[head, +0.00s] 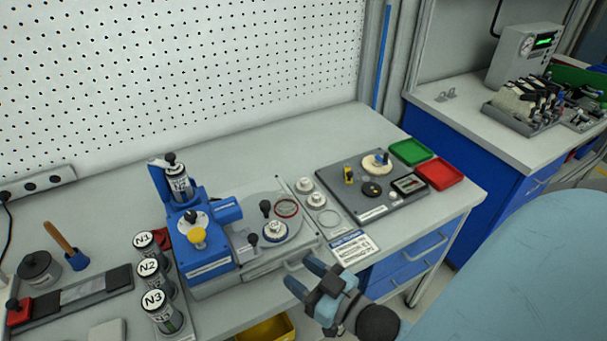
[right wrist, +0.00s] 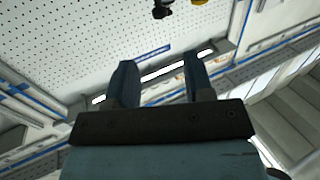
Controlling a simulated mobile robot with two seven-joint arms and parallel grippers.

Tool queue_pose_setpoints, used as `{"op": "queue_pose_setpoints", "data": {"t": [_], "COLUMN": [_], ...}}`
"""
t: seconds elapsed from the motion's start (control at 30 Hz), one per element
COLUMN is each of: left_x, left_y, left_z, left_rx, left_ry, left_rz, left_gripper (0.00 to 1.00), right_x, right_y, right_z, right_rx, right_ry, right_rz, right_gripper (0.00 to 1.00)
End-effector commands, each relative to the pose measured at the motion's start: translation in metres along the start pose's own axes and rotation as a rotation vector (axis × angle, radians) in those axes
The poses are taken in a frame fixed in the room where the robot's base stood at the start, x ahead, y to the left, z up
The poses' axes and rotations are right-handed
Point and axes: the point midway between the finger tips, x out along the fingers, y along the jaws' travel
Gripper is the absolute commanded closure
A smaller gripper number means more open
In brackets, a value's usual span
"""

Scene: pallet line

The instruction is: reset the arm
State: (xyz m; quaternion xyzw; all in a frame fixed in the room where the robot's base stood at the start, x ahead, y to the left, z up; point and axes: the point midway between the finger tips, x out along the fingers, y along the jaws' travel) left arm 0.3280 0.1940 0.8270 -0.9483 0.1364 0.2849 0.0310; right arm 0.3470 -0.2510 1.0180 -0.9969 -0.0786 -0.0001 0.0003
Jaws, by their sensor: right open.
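My right gripper (head: 301,272) is in the lower middle of the head view, in front of the bench's front edge. Its two blue fingers are apart and nothing is between them. In the right wrist view the same gripper (right wrist: 161,72) shows its fingers spread and empty, with a white perforated panel (right wrist: 70,45) beyond. My left arm and gripper are not in view.
The bench (head: 370,130) carries a blue-and-grey machine (head: 208,262), several jars marked N1 to N3 (head: 154,298), and a dark grey board (head: 348,200). Green (head: 409,152) and red (head: 439,173) trays lie at its right end. A yellow bin (head: 268,330) is below the front edge.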

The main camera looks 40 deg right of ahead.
Motion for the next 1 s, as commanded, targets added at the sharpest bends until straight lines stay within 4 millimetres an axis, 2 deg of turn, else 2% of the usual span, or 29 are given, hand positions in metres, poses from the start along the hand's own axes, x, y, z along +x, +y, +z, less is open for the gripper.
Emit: {"op": "queue_pose_setpoints", "data": {"t": [0.57,0.67,0.83,0.9,1.0], "left_x": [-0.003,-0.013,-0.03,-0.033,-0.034], "left_y": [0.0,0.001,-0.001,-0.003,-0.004], "left_z": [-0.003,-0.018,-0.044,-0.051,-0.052], "left_rx": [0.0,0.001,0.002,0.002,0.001], "left_ry": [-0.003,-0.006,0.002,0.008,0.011], "left_rz": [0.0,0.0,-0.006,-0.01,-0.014], "left_gripper": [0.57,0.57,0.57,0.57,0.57], "right_x": [0.001,0.005,-0.001,-0.006,-0.011], "right_y": [-0.002,-0.012,-0.041,-0.051,-0.057], "right_z": [0.005,0.032,0.1,0.119,0.133], "right_rx": [0.002,0.005,-0.008,-0.014,-0.02], "right_ry": [-0.029,-0.161,-0.455,-0.533,-0.582], "right_rz": [0.001,-0.007,-0.069,-0.096,-0.116], "right_gripper": [0.52,0.52,0.52,0.52,0.52]}}
